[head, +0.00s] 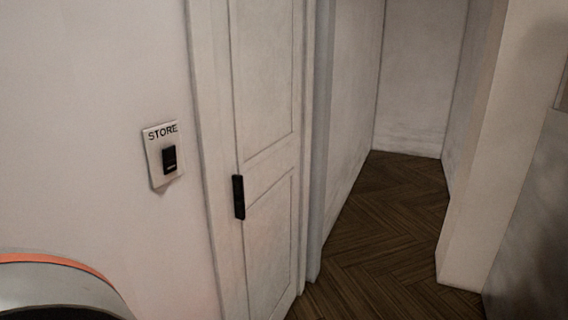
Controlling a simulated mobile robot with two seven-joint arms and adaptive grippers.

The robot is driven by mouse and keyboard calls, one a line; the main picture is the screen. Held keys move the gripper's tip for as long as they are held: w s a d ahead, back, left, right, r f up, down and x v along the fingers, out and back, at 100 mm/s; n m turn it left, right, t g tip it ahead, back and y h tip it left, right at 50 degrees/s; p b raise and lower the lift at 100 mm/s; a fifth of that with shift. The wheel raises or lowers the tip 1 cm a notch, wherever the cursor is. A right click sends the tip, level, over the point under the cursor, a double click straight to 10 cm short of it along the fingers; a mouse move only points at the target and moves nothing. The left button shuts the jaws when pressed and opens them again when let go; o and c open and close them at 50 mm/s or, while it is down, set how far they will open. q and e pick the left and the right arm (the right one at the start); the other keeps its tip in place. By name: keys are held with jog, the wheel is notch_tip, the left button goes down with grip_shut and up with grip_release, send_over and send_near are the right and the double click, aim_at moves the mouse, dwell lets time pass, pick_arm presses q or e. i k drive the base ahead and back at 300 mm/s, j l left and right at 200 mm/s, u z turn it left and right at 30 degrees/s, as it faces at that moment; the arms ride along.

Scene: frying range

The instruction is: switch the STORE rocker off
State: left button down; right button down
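A white wall plate (154,166) marked STORE is on the pale wall at the left in the head view. Its black rocker (169,159) sits in the lower right part of the plate. A small light mark shows on the lower part of the rocker. I cannot tell for sure which way the rocker is tipped. Neither of my grippers shows in this view, and nothing touches the plate.
A white panelled door (268,90) with a black handle (238,197) is just right of the plate. Beyond it a passage with a dark herringbone floor (375,240) is clear. A pale wall end (490,190) stands at the right. A rounded grey, orange-edged object (50,290) is at bottom left.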

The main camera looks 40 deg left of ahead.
aim_at(169, 154)
jog(key=i+u, duration=0.15)
jog(key=u, duration=1.8)
